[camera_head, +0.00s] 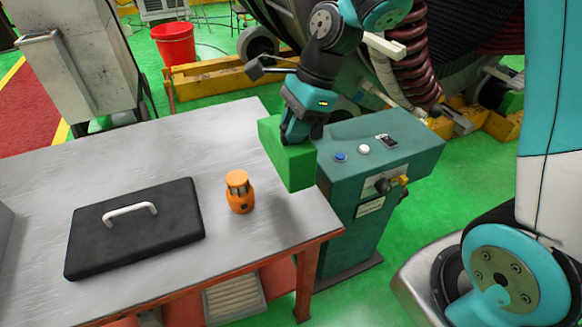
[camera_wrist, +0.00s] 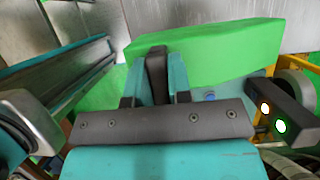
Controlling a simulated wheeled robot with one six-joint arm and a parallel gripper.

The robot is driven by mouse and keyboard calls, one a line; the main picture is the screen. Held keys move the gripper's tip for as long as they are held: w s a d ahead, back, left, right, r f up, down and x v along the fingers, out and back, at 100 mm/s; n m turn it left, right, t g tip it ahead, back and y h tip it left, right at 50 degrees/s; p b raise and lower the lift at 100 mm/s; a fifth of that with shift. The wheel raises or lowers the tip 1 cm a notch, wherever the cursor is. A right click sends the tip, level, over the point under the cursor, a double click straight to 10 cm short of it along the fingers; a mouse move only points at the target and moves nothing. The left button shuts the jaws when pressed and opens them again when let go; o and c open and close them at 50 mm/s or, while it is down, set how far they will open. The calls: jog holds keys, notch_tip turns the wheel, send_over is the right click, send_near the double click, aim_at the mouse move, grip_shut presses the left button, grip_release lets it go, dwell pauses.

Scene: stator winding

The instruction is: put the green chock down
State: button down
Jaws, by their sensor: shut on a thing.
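The green chock (camera_head: 287,158) is a bright green block at the right edge of the grey metal table (camera_head: 130,155). My gripper (camera_head: 297,136) is shut on it from above. In the wrist view the chock (camera_wrist: 215,48) spans the upper middle, beyond the fingers of my gripper (camera_wrist: 158,65). The underside of the chock is hidden, so I cannot tell whether it touches the table top.
An orange lantern-like object (camera_head: 238,192) stands left of the chock. A black case (camera_head: 135,232) with a white handle lies further left. A teal control box (camera_head: 375,155) with buttons adjoins the table's right side. The table's back left is clear.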

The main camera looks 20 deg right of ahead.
notch_tip(320, 180, down, 11)
jog(key=shift+r, duration=0.2)
jog(key=shift+f, duration=0.1)
jog(key=c, duration=1)
grip_release()
jog(key=shift+c, duration=0.2)
